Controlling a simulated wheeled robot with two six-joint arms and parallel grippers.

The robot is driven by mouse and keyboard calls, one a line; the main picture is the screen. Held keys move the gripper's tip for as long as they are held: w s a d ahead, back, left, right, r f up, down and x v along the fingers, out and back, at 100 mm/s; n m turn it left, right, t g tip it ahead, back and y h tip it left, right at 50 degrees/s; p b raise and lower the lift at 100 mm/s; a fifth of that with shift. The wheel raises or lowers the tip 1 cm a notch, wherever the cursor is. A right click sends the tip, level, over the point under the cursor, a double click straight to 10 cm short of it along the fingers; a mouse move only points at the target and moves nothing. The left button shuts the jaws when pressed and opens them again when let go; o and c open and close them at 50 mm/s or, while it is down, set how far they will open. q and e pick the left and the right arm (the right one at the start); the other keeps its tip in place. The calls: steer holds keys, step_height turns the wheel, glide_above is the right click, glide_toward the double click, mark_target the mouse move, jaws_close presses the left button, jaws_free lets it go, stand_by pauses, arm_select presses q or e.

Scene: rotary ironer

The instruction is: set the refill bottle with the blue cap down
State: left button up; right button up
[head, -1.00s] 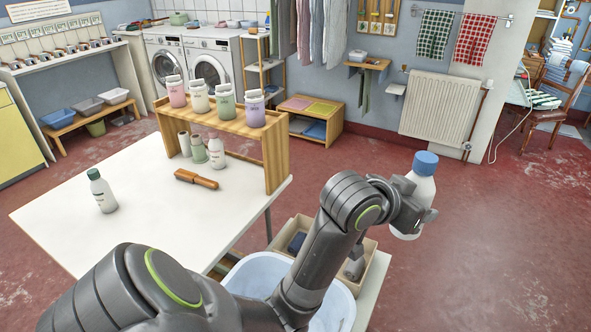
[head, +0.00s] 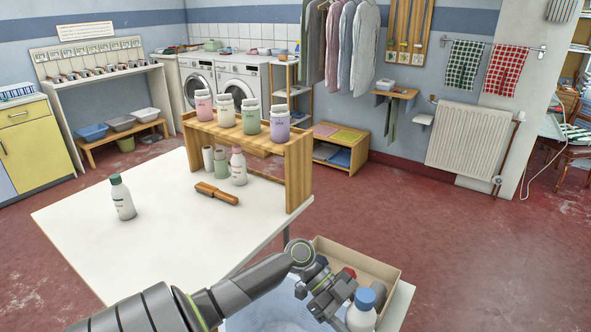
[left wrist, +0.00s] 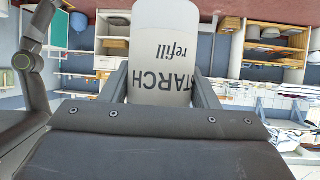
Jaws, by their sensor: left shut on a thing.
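The white refill bottle with the blue cap (head: 361,314) is at the bottom of the head view, at the near right of an open box. My left gripper (head: 345,304) is shut on it from the left side. The bottle looks roughly upright; its base is cut off by the frame edge, so I cannot tell whether it touches anything below. In the left wrist view the bottle (left wrist: 163,45) sits between both fingers (left wrist: 162,88), its "STARCH refill" print upside down. My right gripper is not in view.
The open box (head: 375,262) holds a red-topped thing. A pale blue tub (head: 262,318) lies under my arm.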

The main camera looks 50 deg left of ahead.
arm_select(q)
steer(key=shift+m+g, duration=0.5)
steer(key=s+a+f+b, duration=0.1)
steer(key=f+b, duration=0.1)
steer(key=f, duration=0.4)
steer(key=s+a+f+b, duration=0.1)
steer(key=a+f+b, duration=0.1)
steer(key=f, duration=0.4)
steer(key=s+a+f+b, duration=0.1)
steer(key=f, duration=0.5)
steer(key=shift+s+a+f+b, duration=0.1)
steer(key=shift+s+a+b, duration=0.1)
steer(key=shift+a+b, duration=0.2)
steer(key=shift+f, duration=0.35)
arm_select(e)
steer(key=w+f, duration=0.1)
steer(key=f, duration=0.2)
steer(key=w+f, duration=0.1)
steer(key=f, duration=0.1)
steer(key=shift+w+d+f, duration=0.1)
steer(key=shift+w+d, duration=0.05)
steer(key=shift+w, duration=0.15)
arm_select(q)
steer(key=shift+f, duration=0.1)
steer(key=o, duration=1)
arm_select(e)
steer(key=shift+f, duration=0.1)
